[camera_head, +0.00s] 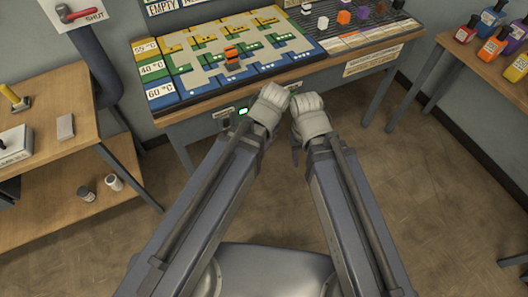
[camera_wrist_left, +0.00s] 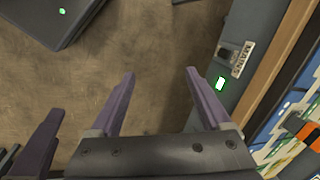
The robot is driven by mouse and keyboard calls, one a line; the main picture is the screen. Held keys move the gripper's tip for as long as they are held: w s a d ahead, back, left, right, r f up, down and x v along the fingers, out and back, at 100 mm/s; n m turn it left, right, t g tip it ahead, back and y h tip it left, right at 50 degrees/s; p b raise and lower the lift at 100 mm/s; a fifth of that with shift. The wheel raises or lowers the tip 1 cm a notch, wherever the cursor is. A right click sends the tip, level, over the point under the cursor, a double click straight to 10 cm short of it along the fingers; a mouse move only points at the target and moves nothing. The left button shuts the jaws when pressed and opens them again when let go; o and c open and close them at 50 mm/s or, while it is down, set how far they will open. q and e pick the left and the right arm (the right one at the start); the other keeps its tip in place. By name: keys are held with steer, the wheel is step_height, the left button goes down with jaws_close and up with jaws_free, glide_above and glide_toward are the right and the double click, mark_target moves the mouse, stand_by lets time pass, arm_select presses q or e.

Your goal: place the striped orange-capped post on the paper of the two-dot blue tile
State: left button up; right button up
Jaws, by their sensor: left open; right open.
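An orange-topped piece with dark bands (camera_head: 232,55), likely the post, stands on the tile board (camera_head: 180,91). It also shows at the right edge of the left wrist view (camera_wrist_left: 302,132). Blue tiles (camera_head: 197,84) line the board's front row; their dots are too small to tell in the head view. My left gripper (camera_head: 268,104) is in front of the table's front edge, with fingers apart and empty in the wrist view (camera_wrist_left: 160,85). My right gripper (camera_head: 308,112) is beside it, open, its fingertips mostly hidden in the head view.
A dark ribbed mat (camera_head: 345,25) holds several coloured blocks at the right of the table. A drawer front with a lit green indicator (camera_head: 243,111) is near my left gripper. Side tables stand left (camera_head: 80,100) and right, the right one with bottles (camera_head: 495,45).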

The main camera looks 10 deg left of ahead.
arm_select(q)
steer(key=s+d+n, duration=0.1)
steer(key=s+n+g+h, duration=0.1)
steer(key=s, duration=0.1)
steer(key=s+d+n, duration=0.1)
steer(key=s, duration=0.1)
steer(key=shift+s+d+f+n+g, duration=0.15)
steer(key=shift+d+f+n+g, duration=0.15)
steer(key=shift+f+g, duration=0.1)
